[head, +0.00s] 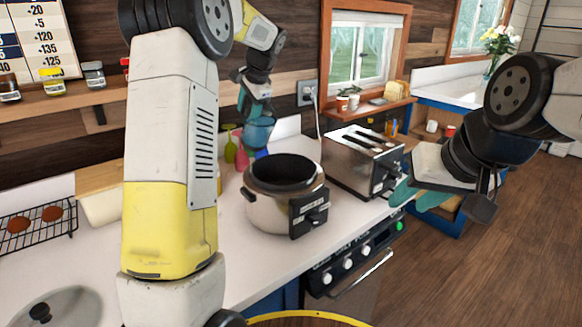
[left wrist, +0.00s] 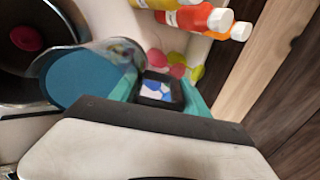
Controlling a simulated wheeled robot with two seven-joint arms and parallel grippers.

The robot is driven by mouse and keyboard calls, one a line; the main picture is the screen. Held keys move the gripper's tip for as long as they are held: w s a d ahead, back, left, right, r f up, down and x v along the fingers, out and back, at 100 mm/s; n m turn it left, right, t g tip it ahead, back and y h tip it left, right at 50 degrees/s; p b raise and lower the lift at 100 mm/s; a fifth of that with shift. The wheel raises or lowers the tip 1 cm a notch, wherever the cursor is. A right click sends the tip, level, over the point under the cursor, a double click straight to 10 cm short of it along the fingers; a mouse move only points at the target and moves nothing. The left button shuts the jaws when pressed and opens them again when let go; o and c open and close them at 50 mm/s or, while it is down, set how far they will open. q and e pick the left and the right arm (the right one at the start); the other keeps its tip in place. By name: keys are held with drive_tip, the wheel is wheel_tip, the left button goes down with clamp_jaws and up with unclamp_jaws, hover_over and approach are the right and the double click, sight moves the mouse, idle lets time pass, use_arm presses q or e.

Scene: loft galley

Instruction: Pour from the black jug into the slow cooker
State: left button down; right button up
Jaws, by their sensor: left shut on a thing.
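The slow cooker (head: 270,212) is a silver pot with a dark, open interior and a black control panel, standing on the counter. My left gripper (head: 256,100) is above its far side, shut on the jug (head: 258,132), which looks bluish here. In the left wrist view the jug (left wrist: 118,56) has see-through grey walls and blue contents. Its dark handle (left wrist: 160,88) is between my teal fingers. The jug's mouth is beside the slow cooker (left wrist: 62,20), where a small red-pink round thing shows inside. I see no stream. My right gripper (head: 420,196) looks open and empty, right of the toaster.
A steel toaster (head: 362,160) stands right of the cooker. Pink and green utensils (head: 240,150) are behind it. Bottles (left wrist: 200,18) stand near the wall. A glass lid (head: 62,308) and a wire rack (head: 40,225) lie on the left of the counter.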

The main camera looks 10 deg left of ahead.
sight(264, 140)
use_arm(q)
drive_tip(key=shift+s+d+r+t+y, duration=0.25)
drive_tip(key=shift+s+d+t+y, duration=0.15)
drive_tip(key=shift+d, duration=0.05)
drive_tip(key=shift+s+d, duration=0.1)
drive_tip(key=shift+s, duration=0.05)
drive_tip(key=shift+s+d+r+t+y+p, duration=0.2)
drive_tip(key=shift+s+d+t+y+p, duration=0.15)
drive_tip(key=shift+t+y, duration=0.35)
drive_tip(key=shift+s+d+f+t+y+p, duration=0.2)
drive_tip(key=shift+f+t+y+p, duration=0.4)
drive_tip(key=shift+p, duration=0.1)
idle(1.1)
drive_tip(key=shift+s+d+r+t+y+p, duration=0.2)
drive_tip(key=shift+r+t+y+p, duration=0.1)
drive_tip(key=shift+r, duration=0.15)
drive_tip(key=shift+s+d+r+t+y+p, duration=0.2)
drive_tip(key=shift+r+t+y+p, duration=0.1)
drive_tip(key=shift+r, duration=0.1)
idle(1.0)
drive_tip(key=shift+s+d+t+y+p, duration=0.45)
drive_tip(key=shift+d+t+y+p, duration=0.05)
drive_tip(key=shift+t+y+p, duration=0.1)
idle(1.0)
drive_tip(key=shift+s+d+f+t+y+p, duration=0.1)
drive_tip(key=shift+s+d+t+y+p, duration=0.5)
drive_tip(key=shift+s+d, duration=0.5)
idle(0.3)
